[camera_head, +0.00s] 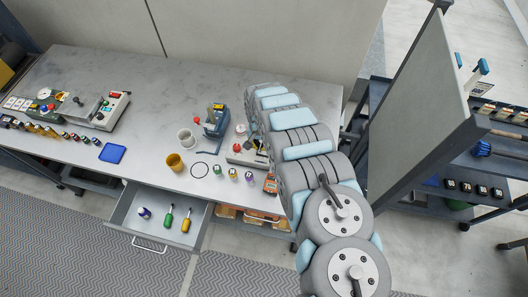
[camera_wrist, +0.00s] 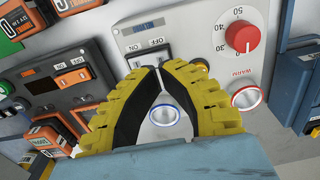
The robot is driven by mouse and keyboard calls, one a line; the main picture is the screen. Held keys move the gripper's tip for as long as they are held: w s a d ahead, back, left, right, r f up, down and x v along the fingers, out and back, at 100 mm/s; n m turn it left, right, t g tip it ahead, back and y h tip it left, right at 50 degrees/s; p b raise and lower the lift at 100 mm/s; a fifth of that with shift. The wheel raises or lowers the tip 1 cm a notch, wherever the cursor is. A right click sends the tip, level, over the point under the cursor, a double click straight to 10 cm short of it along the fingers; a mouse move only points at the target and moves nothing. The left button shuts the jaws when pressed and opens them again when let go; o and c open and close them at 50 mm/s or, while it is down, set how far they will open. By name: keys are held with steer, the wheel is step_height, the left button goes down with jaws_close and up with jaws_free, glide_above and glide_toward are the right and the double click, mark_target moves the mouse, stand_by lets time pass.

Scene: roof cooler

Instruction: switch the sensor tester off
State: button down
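In the wrist view a light grey panel (camera_wrist: 200,50) has a small display, a rocker switch (camera_wrist: 148,58) marked ON and OFF, a red dial (camera_wrist: 241,37), and a red-ringed lamp (camera_wrist: 247,97) marked WARM. No name is legible, so I cannot tell for sure that it is the sensor tester. My gripper (camera_wrist: 158,69) has its yellow-and-black fingertips together, just at the switch's lower edge; contact is unclear. The fingers hide part of the panel; a blue-ringed round part (camera_wrist: 163,115) shows between them. In the head view my arm partly covers a grey box (camera_head: 240,157).
Left of the panel are a dark-faced device (camera_wrist: 60,85) and orange units (camera_wrist: 72,78); a blue object (camera_wrist: 297,85) stands right. The workbench (camera_head: 150,85) holds cups and a blue tray (camera_head: 112,153). An open drawer (camera_head: 125,212) juts out in front.

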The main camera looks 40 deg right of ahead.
mark_target(260, 151)
steer(key=shift+f+b, duration=1.05)
steer(key=shift+f, duration=0.75)
stand_by(1.2)
steer(key=shift+r+p, duration=2.45)
steer(key=shift+r, duration=1.1)
